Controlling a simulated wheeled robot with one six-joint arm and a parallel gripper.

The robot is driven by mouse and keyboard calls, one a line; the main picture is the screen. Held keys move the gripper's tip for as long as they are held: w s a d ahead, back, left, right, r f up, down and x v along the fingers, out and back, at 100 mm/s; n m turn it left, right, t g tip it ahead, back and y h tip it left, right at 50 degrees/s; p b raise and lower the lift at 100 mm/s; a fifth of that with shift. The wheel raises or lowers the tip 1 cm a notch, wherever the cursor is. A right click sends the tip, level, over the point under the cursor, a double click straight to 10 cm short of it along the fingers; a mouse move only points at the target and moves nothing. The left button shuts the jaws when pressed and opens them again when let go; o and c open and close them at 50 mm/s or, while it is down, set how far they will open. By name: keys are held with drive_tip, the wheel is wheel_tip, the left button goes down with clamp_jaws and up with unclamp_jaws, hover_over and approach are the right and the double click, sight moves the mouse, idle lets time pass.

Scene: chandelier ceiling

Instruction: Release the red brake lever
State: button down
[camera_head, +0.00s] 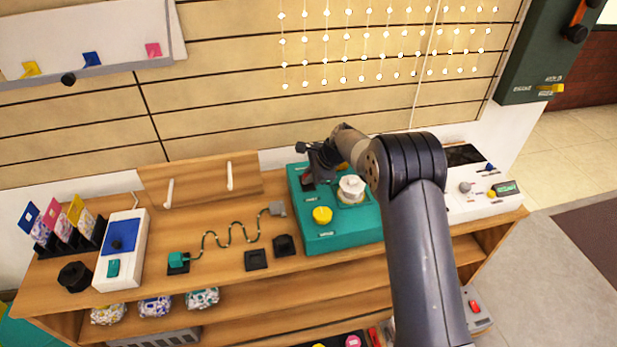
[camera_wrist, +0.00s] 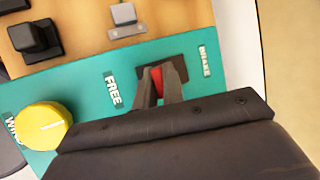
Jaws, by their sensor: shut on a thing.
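The red brake lever (camera_wrist: 157,80) shows as a small red patch between my fingertips in the wrist view. It stands in a dark slot (camera_wrist: 182,70) on the teal control box (camera_head: 312,242), between the labels FREE (camera_wrist: 111,89) and BRAKE (camera_wrist: 206,60). My gripper (camera_wrist: 160,84) is shut on the lever, and its fingers hide most of it.
Black blocks (camera_head: 256,260) and a cable (camera_head: 230,237) lie on the wooden counter to the left. A slatted wall (camera_head: 220,100) rises behind.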

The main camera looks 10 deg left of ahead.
drive_tip(key=c, duration=1.5)
unclamp_jaws()
drive_tip(key=v, duration=1.1)
drive_tip(key=shift+a, duration=0.1)
drive_tip(key=shift+f, duration=0.1)
drive_tip(key=x, duration=1.1)
drive_tip(key=shift+w+r+p, duration=0.15)
drive_tip(key=shift+r+p, duration=0.15)
drive_tip(key=shift+p, duration=0.25)
drive_tip(key=shift+g+h+p, duration=0.3)
drive_tip(key=shift+p, duration=0.05)
drive_tip(key=shift+f, duration=0.1)
